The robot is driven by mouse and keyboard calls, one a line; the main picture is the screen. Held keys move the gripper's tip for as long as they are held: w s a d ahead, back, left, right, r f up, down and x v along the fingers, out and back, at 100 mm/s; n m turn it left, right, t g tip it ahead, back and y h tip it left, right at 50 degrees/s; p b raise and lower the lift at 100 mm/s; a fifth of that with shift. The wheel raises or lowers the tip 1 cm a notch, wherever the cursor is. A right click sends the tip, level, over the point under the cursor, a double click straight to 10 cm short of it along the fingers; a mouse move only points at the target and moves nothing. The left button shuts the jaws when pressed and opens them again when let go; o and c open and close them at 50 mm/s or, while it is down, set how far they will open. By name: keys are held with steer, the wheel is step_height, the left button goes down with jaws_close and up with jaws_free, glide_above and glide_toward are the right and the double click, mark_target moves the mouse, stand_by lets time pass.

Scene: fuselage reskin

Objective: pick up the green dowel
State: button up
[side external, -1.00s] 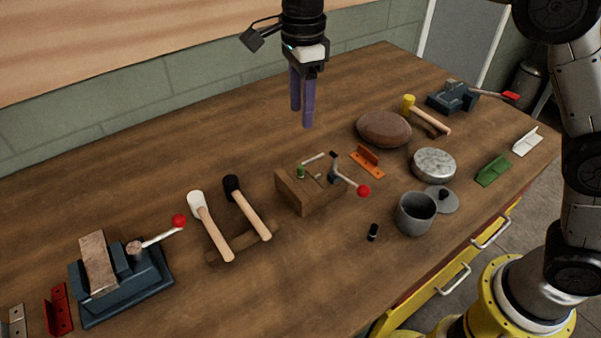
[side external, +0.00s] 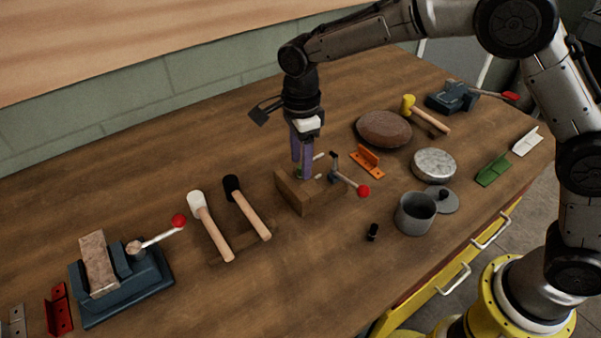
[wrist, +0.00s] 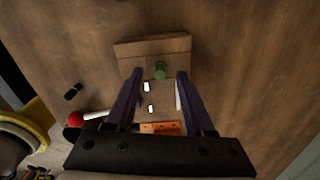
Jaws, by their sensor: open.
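The green dowel (wrist: 160,70) stands in the top of a wooden block (side external: 306,197). In the wrist view it lies between the two fingertips of my gripper (wrist: 160,74), with a gap on each side. In the side view my gripper (side external: 302,172) points down just over the block, and its purple fingers mostly hide the dowel (side external: 298,173). The fingers are apart and hold nothing. The block also shows in the wrist view (wrist: 180,45), with small pale pegs (wrist: 147,87) in it nearer my wrist.
A red-knobbed toggle clamp (side external: 350,183) is beside the block, with an orange bracket (side external: 367,163) behind it. Two mallets (side external: 247,207) lie to the left. A grey pot (side external: 414,212) and a small black cylinder (side external: 372,232) are to the right.

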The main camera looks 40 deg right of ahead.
steer(key=shift+f, duration=0.8)
steer(key=shift+c, duration=0.3)
jaws_close()
steer(key=shift+r, duration=0.1)
